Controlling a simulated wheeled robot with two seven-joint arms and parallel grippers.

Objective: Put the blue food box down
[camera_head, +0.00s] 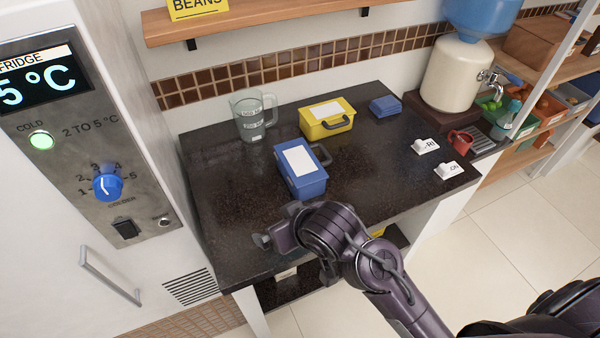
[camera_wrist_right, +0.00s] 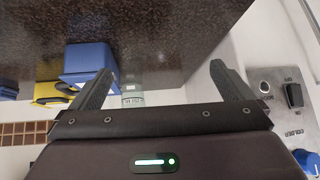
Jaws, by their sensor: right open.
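The blue food box (camera_head: 303,180), with a white label on its lid and a dark handle at its right side, stands upright on the dark counter (camera_head: 225,200). It also shows in the right wrist view (camera_wrist_right: 88,60), partly behind one finger. My right gripper (camera_head: 262,241) is at the counter's front edge, in front of the box and to its left, apart from it. In the right wrist view its two fingers (camera_wrist_right: 160,70) are spread with nothing between them. My left gripper is in neither view.
A yellow box (camera_head: 327,124) stands behind the blue one, with a glass jug (camera_head: 252,116) to its left and a small blue stack (camera_head: 384,106) to its right. Two white tags (camera_head: 426,146) and a red mug (camera_head: 459,141) are further right. The counter's left part is clear, beside the fridge (camera_head: 90,150).

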